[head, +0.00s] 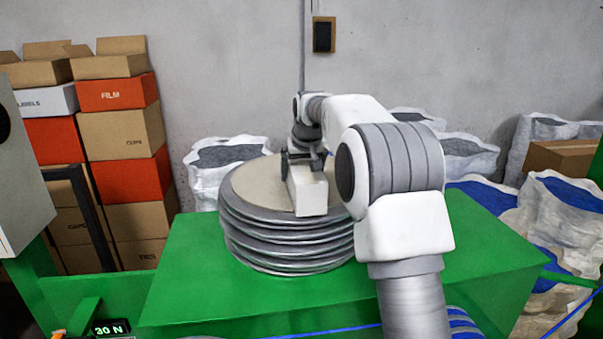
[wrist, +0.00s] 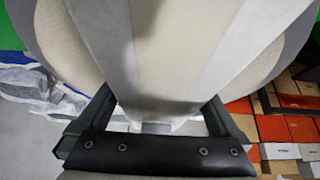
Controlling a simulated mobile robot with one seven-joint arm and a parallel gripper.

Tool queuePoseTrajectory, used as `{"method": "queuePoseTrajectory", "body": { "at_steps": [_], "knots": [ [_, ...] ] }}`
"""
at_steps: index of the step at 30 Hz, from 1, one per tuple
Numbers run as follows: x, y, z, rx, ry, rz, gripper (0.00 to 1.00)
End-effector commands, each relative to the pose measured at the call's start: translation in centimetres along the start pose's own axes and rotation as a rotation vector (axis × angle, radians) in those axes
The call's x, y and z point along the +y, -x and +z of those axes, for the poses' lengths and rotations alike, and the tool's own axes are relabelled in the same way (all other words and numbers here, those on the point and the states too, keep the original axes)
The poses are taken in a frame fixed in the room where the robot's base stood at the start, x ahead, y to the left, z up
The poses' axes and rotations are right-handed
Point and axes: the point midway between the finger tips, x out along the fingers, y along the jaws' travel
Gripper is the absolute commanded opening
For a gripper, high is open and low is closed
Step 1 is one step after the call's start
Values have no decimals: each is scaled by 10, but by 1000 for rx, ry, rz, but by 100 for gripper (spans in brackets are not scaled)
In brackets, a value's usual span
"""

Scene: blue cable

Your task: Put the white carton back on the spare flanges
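The white carton (head: 309,192) is at the top of the stack of spare flanges (head: 285,240), toward its front right. My gripper (head: 303,166) is at the carton's far end, with a finger on either side. In the wrist view the carton (wrist: 165,50) fills the middle, and the fingers of my gripper (wrist: 160,105) close in on both its sides. The pale round top of the stack (wrist: 40,65) shows behind it. I cannot tell whether the carton's underside touches the top flange.
The stack stands on a green bench (head: 190,260), with free room to its left. My own arm covers the bench's right part. Cardboard and red boxes (head: 125,130) are piled at the left. White sacks (head: 565,215) stand at the right and behind. A blue cable (head: 335,331) crosses the front.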

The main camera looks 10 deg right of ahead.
Motion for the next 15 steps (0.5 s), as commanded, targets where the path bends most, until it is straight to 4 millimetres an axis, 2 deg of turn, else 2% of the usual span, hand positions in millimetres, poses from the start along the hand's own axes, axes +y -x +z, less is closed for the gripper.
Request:
{"method": "queuePoseTrajectory", "body": {
  "at_steps": [4, 8, 15],
  "knots": [
    [0, -1, 3, -7, 0, 0, 100],
    [0, 14, 2, -3, 0, 0, 100],
    [0, 69, 1, 3, 0, 0, 100]
  ]
}}
